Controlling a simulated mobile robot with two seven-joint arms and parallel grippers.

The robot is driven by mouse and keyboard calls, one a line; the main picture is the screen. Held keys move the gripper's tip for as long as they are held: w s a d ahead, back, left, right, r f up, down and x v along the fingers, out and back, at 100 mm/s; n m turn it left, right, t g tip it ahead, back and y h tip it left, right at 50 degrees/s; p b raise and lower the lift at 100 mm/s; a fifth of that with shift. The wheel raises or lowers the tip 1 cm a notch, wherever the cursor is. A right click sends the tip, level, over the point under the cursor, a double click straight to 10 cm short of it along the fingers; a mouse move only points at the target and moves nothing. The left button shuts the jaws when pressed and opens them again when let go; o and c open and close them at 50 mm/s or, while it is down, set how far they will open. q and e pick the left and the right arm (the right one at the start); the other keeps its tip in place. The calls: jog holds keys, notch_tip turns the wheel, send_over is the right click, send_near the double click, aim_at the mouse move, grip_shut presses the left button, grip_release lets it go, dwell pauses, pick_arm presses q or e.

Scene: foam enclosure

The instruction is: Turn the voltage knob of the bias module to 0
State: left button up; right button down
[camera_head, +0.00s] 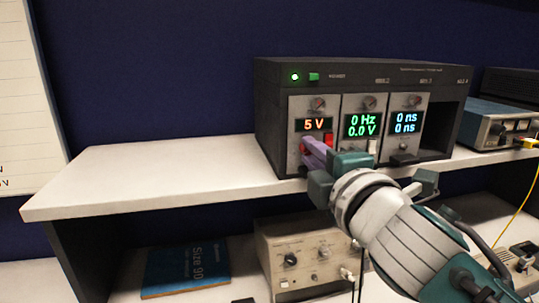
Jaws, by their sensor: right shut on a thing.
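The bias module (298,118) is the leftmost of three modules in a black rack on the shelf. Its orange display (315,125) reads 5 V. A small knob (319,104) sits above the display and a red switch (329,139) below it. My right gripper (307,147), with purple fingers, reaches in from the lower right to the module's lower left. It is shut on the voltage knob there, which the fingers hide. My left gripper is not in view.
Two neighbouring modules show 0 Hz, 0.0 V (363,126) and 0 ns (406,123). The white shelf (150,180) is clear on the left. A blue-grey instrument (490,130) stands right. Below are a beige instrument (300,255) and a blue book (185,268).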

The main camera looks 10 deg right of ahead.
jog(key=shift+n, duration=0.8)
jog(key=c, duration=1.1)
grip_release()
jog(key=shift+o, duration=0.2)
jog(key=shift+s, duration=0.1)
jog(key=s, duration=0.9)
jog(key=shift+s+d+r, duration=0.15)
jog(key=shift+s, duration=0.25)
